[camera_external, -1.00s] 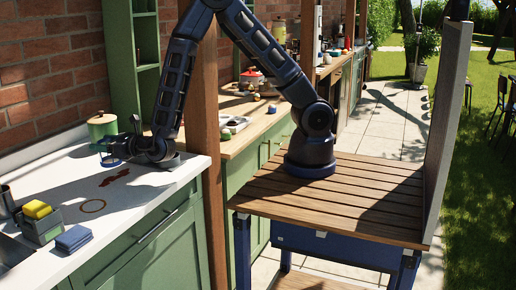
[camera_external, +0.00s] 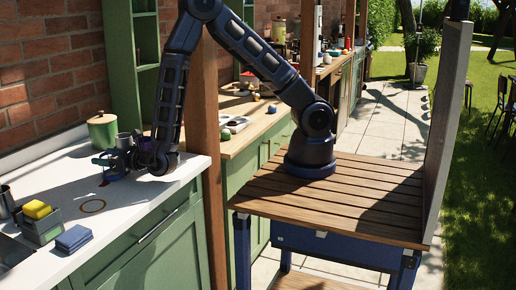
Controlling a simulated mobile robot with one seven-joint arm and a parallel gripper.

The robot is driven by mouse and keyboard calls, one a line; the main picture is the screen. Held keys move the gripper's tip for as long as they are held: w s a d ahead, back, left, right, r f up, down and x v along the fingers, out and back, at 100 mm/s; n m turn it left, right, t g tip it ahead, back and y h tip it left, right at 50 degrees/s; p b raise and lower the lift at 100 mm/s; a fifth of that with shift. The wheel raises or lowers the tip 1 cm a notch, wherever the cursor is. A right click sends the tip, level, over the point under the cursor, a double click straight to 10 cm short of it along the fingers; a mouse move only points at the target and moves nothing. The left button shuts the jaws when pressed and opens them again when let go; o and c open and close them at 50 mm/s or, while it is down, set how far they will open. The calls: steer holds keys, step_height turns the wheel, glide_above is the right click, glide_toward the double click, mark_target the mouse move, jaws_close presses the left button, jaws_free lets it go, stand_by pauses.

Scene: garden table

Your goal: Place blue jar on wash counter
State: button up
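The wash counter (camera_external: 140,194) is the white top at the left. My gripper (camera_external: 104,162) is low over its back part, in front of a green canister. A small dark blue form (camera_external: 114,174) shows at the fingers, close to the counter. It may be the blue jar or part of the gripper; I cannot tell which. A grey cylinder (camera_external: 124,140) and a purple shape (camera_external: 146,150) show beside the wrist, partly covered by it. The fingers are too small and overlapped to show whether they are open or shut.
A green canister (camera_external: 102,130) with a wooden lid stands behind the gripper. A grey caddy (camera_external: 40,224) with yellow sponges, and a folded blue cloth (camera_external: 74,239), are at the front left near the sink. The counter around the brown ring mark (camera_external: 92,206) is clear.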

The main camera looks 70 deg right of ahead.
steer(key=o, duration=0.3)
steer(key=shift+r, duration=0.1)
steer(key=s, duration=0.4)
steer(key=s+d, duration=0.1)
steer(key=s, duration=0.3)
steer(key=s+d, duration=0.1)
steer(key=s, duration=0.2)
steer(key=shift+s+d, duration=0.15)
steer(key=shift+s, duration=0.25)
